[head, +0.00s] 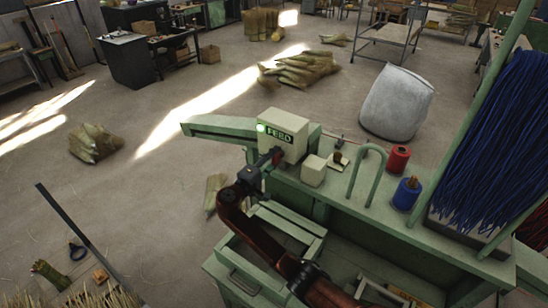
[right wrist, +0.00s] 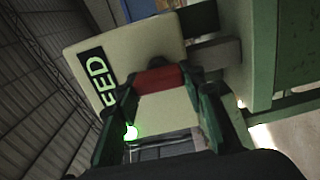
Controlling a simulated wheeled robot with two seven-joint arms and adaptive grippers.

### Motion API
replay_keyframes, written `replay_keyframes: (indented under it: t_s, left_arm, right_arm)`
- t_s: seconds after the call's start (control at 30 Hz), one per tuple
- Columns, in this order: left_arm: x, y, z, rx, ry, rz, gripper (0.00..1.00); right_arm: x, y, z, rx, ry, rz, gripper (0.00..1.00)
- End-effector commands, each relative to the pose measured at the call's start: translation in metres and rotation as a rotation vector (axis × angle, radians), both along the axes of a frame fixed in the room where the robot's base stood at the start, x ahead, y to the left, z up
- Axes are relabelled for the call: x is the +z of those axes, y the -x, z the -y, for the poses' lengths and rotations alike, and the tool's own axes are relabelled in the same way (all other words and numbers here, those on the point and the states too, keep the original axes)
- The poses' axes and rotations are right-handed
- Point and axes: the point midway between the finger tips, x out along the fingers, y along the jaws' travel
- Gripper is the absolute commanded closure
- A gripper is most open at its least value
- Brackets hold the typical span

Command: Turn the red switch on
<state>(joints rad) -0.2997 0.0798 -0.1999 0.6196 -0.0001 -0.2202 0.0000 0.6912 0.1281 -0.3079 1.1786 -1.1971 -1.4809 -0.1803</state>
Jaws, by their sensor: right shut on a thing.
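The cream switch box (head: 284,136) with a dark "FEED" label stands on the green machine bench. A green lamp (head: 261,127) glows at its left edge; it also shows in the right wrist view (right wrist: 131,133). The red switch (head: 277,156) sits on the front face of the box, partly covered by my gripper. In the right wrist view the red switch (right wrist: 160,79) lies between the two fingers. My right gripper (head: 268,161) is shut on the red switch. My left gripper is not in view.
A small cream block (head: 313,170), a bent green tube frame (head: 368,170), a red spool (head: 398,158) and a blue spool (head: 407,193) stand right of the box. Blue strands (head: 497,130) hang at the far right.

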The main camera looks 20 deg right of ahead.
Motion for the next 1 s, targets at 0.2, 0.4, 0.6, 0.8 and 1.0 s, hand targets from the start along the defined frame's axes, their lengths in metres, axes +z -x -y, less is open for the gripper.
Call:
replay_keyframes:
  t_s: [0.2,0.4,0.6,0.8,1.0]
  left_arm:
    - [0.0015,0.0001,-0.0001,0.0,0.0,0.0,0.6]
    - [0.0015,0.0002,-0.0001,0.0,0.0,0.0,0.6]
    - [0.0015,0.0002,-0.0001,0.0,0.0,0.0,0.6]
    - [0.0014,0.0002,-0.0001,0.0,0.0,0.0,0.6]
    - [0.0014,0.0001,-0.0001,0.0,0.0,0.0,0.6]
  right_arm:
    - [0.0014,-0.0011,-0.0019,0.006,0.017,-0.023,0.87]
    - [0.0011,-0.0012,-0.002,0.006,0.018,-0.025,0.87]
    - [0.001,-0.0012,-0.002,0.006,0.018,-0.024,0.61]
    - [0.0004,-0.0005,-0.0007,0.003,0.016,-0.025,0.47]
    - [0.0,0.0,0.0001,0.001,0.016,-0.025,0.45]
